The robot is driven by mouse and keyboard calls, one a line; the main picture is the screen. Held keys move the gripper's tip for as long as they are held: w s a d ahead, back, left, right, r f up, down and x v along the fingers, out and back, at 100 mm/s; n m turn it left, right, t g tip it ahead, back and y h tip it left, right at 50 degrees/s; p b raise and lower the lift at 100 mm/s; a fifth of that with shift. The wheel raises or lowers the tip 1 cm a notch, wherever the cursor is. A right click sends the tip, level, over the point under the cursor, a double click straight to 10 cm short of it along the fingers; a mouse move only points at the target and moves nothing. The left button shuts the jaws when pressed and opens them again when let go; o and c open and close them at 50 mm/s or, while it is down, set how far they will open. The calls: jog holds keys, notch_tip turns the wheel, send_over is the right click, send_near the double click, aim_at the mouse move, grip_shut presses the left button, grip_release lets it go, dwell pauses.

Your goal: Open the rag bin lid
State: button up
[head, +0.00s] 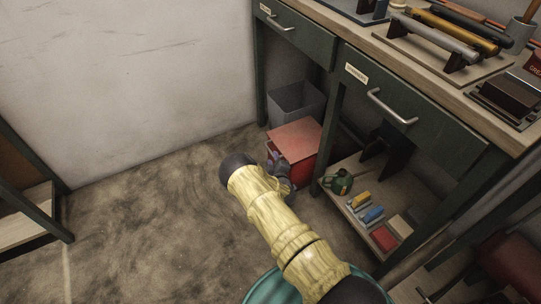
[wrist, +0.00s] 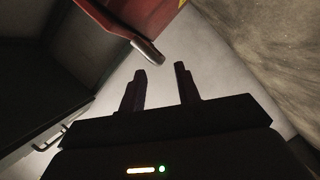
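The rag bin (head: 303,170) is a red box on the floor under the workbench. Its flat, paler red lid (head: 298,138) lies over the top and looks shut. In the wrist view the red bin (wrist: 150,12) shows at the top edge, with a short grey bar-like handle (wrist: 148,52) sticking out from it. My gripper (head: 279,168) is at the bin's near left side, partly hidden by my yellow-sleeved arm. In the wrist view my gripper (wrist: 160,76) has its two dark fingers apart with nothing between them. The handle is just beyond the fingertips, seemingly apart from them.
A grey open bin (head: 295,103) stands behind the rag bin. The green workbench with drawers (head: 385,112) overhangs on the right, and its low shelf (head: 362,222) holds a green can and small boxes. Floor (head: 150,215) to the left is clear.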

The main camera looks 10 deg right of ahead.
aim_at(270, 151)
jog(key=b+x, duration=0.2)
jog(key=x, duration=0.3)
jog(key=shift+w+f, duration=0.2)
jog(key=shift+w, duration=0.05)
jog(key=shift+w+b, duration=0.35)
jog(key=shift+w, duration=0.15)
jog(key=shift+r, duration=0.1)
jog(key=shift+c, duration=0.2)
grip_shut()
